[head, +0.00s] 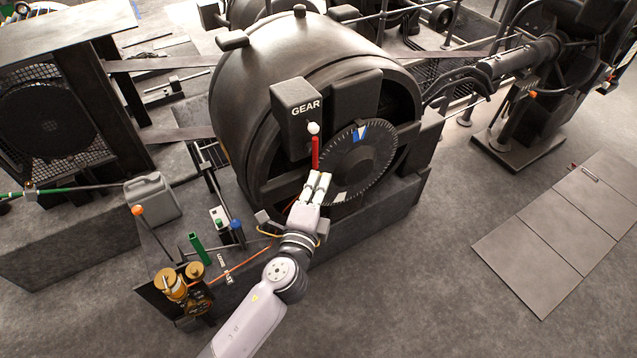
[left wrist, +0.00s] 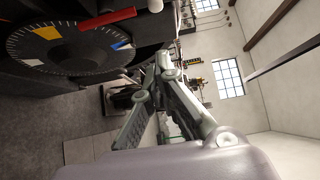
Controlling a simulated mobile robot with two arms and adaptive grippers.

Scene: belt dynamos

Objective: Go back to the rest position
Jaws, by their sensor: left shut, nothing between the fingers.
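My left gripper (head: 321,178) is shut and empty. In the head view its fingertips overlap the lower end of a red lever with a white knob (head: 315,150), below the black GEAR box (head: 297,104). Whether they touch the lever cannot be told there. In the left wrist view the red lever (left wrist: 107,19) shows at the upper left, apart from the fingers. The dark graduated dial (head: 362,165), with a blue mark, is just right of the gripper; it also shows in the left wrist view (left wrist: 60,47). My right gripper is not in view.
The large dark dynamo drum (head: 255,95) stands behind the gripper. Left of my arm are a brass device (head: 180,285), a green upright piece (head: 200,248) and a grey canister (head: 153,198). Floor at the lower right is open, with flat panels (head: 560,235).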

